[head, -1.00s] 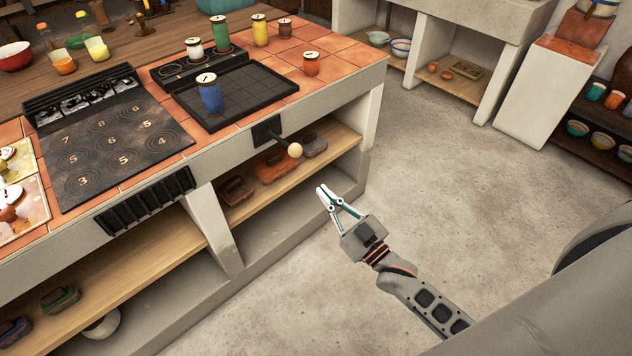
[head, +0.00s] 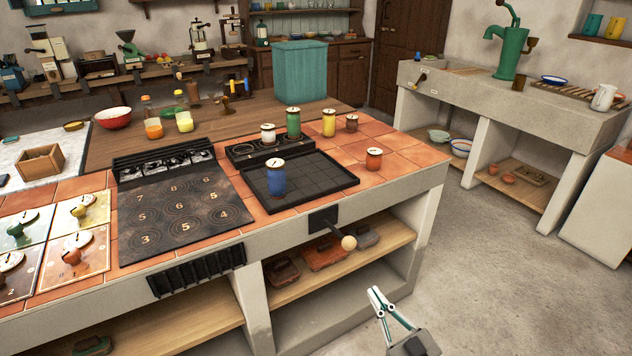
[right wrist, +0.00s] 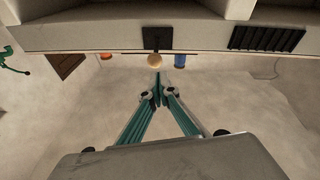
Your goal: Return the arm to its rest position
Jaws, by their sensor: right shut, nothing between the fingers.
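My right gripper (head: 374,292) is low at the bottom of the head view, in front of the counter's open shelf and over the floor. It is shut and empty, and its closed fingertips (right wrist: 157,76) also show in the right wrist view. It is apart from the counter and from the lever with a pale round knob (head: 348,243) on the counter's front. The same knob (right wrist: 155,60) shows just beyond the fingertips in the right wrist view. My left gripper is not in either view.
The tiled counter (head: 420,160) holds a blue canister (head: 276,178) on a black grid tray (head: 325,183), with several other canisters behind. A shelf under the counter holds lidded boxes (head: 325,254). A stone sink bench (head: 520,110) stands at the back right. The floor (head: 490,270) on the right is clear.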

